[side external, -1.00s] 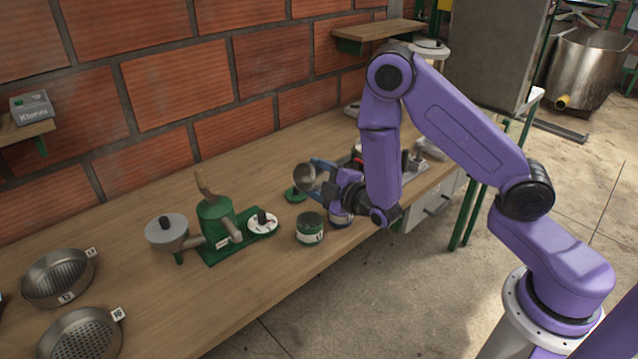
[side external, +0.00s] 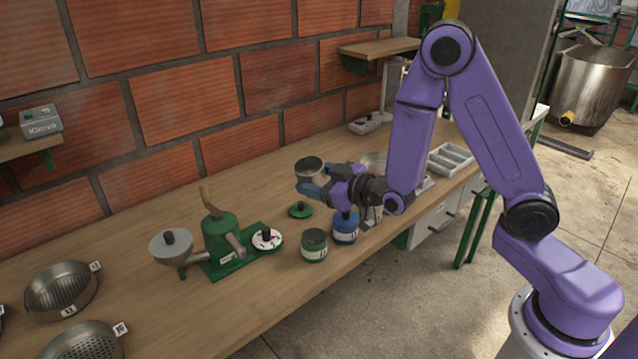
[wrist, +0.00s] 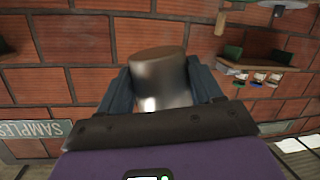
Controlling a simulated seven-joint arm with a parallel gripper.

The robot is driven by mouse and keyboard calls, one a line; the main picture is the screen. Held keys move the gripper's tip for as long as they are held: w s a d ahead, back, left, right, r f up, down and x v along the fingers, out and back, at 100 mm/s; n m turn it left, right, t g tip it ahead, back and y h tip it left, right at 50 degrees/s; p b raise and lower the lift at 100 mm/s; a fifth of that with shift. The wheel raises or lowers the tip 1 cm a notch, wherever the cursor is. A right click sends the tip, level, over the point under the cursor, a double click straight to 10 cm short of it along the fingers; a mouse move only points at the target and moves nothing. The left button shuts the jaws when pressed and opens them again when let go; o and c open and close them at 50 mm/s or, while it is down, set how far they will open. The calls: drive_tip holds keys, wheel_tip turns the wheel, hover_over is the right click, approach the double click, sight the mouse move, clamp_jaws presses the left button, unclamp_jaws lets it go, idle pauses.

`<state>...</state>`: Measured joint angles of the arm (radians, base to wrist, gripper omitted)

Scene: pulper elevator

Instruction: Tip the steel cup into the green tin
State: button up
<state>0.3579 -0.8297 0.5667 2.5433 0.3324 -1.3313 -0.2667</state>
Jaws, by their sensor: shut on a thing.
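The steel cup (side external: 311,171) is held in the air above the bench, close to upright, with its mouth up. My gripper (side external: 312,186) is shut on it. In the wrist view the cup (wrist: 160,78) sits between the two dark fingers of my gripper (wrist: 162,92). The green tin (side external: 314,246) stands upright on the bench, below the cup and nearer the front edge. The cup is not over the tin's mouth as far as the view shows. The cup's contents are hidden, and I cannot make out what is in the tin.
A blue tin (side external: 345,229) stands just right of the green tin. A green lid (side external: 300,210) lies behind them. A grey divided tray (side external: 450,158) lies at the back right.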

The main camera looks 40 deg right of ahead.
drive_tip(key=shift+s+a+r+m+y, duration=0.15)
drive_tip(key=shift+r+m, duration=0.45)
drive_tip(key=shift+r, duration=0.65)
drive_tip(key=shift+w+a+r+m+y, duration=0.1)
drive_tip(key=shift+a+r+m+y, duration=0.15)
drive_tip(key=shift+r+m, duration=0.65)
drive_tip(key=shift+r, duration=0.3)
drive_tip(key=shift+n, duration=0.3)
